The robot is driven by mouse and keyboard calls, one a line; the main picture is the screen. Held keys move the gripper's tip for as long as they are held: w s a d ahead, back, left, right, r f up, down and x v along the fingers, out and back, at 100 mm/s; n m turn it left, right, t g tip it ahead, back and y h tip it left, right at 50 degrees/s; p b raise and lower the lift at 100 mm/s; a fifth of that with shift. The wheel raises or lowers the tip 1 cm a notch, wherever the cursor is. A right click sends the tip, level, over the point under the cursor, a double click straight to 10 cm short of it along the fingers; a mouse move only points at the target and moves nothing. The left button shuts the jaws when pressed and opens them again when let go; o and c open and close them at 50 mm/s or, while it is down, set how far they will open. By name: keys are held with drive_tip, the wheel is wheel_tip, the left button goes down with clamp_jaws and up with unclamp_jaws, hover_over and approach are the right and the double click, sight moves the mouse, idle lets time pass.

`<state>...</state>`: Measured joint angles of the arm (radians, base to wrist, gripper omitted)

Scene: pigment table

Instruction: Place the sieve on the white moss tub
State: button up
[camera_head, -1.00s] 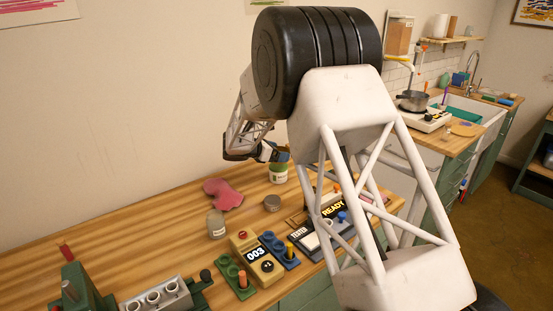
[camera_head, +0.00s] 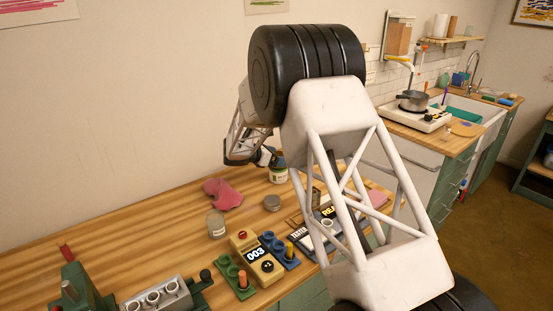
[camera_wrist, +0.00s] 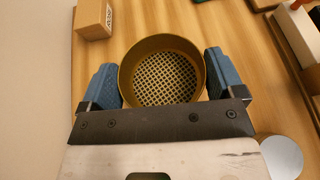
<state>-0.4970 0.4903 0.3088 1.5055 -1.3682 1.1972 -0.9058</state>
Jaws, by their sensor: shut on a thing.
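The sieve (camera_wrist: 165,75), a brown ring with a mesh bottom, sits between the two blue fingers of my gripper (camera_wrist: 164,88) in the wrist view. My gripper is shut on its rim from both sides. In the head view my gripper (camera_head: 262,156) is at the back of the table, and the sieve cannot be made out there.
A pink cloth-like piece (camera_head: 226,196), a glass jar (camera_head: 216,226) and a low round tin (camera_head: 272,203) stand in front. A counter device (camera_head: 256,256) is nearer. The wrist view shows a cardboard box (camera_wrist: 94,18) and a white disc (camera_wrist: 282,157).

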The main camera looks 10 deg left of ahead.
drive_tip(key=shift+f, duration=0.25)
drive_tip(key=shift+f, duration=0.15)
drive_tip(key=o, duration=0.7)
drive_tip(key=shift+r, duration=0.2)
drive_tip(key=v, duration=1.2)
drive_tip(key=shift+f, duration=0.1)
idle(0.3)
